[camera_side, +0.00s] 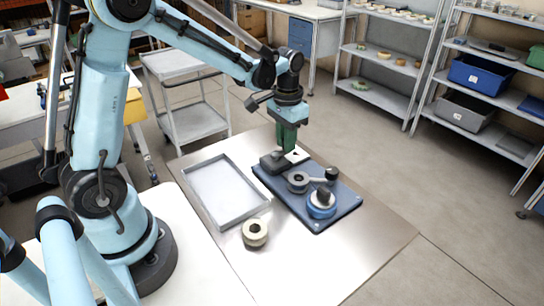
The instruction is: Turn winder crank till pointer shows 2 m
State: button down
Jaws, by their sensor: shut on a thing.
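The winder stands on a blue base board (274,185) on the metal table. A grey round hub (298,182) carries a light crank arm that reaches right to a dark upright knob (331,173). A blue reel (321,206) with a dark centre post sits at the board's near end. A small white plate with a dark mark (298,156) shows at the far end; its reading is too small to tell. My gripper (287,150), below a green section, is low over the far end, beside a dark block (273,163). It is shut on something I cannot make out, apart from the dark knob.
A shallow grey tray (241,215) lies left of the board. The table's front right is clear. A trolley (190,115) and shelves (400,62) stand behind on the floor.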

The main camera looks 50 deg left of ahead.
jog(key=shift+s+d, duration=0.1)
jog(key=shift+d, duration=0.35)
jog(key=shift+s+d, duration=0.35)
jog(key=shift+d, duration=0.15)
jog(key=shift+s+d, duration=0.4)
jog(key=shift+s, duration=0.25)
